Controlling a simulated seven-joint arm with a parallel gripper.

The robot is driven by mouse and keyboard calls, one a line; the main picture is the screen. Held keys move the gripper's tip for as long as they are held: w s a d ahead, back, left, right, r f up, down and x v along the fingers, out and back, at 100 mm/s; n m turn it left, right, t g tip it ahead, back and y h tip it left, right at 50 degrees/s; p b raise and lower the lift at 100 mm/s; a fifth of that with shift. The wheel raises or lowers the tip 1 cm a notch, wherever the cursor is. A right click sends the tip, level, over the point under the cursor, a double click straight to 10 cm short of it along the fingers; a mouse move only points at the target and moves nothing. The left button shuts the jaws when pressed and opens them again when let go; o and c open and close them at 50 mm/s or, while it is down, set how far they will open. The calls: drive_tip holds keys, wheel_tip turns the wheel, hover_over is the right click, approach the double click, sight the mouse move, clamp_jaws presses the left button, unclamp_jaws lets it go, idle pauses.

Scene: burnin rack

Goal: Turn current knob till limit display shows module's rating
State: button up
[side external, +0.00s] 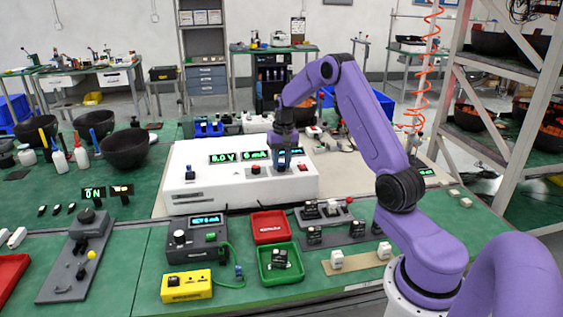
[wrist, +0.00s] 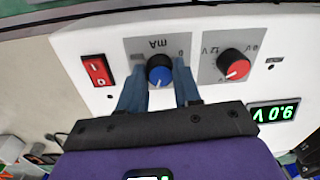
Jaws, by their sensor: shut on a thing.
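My gripper (side external: 284,152) reaches down to the front panel of the white power supply (side external: 190,184). In the wrist view my gripper (wrist: 160,78) is shut on the blue current knob (wrist: 159,71), with one finger on each side. The knob's panel is marked mA, upside down in this view. In the side view the fingers hide most of the knob. I cannot tell which item is the module, and no rating is readable.
A red voltage knob (wrist: 234,65) sits close beside the fingers, and a red rocker switch (wrist: 98,70) is on the other side. In front stand a grey meter (side external: 196,238), a red bin (side external: 271,226) and a green bin (side external: 265,273).

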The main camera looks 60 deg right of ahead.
drive_tip(key=o, duration=1.1)
drive_tip(key=shift+c, duration=0.2)
drive_tip(key=shift+r, duration=0.1)
wheel_tip(320, 180, up, 17)
drive_tip(key=shift+s+d+r, duration=0.15)
drive_tip(key=shift+s+d, duration=0.1)
drive_tip(key=shift+d, duration=0.05)
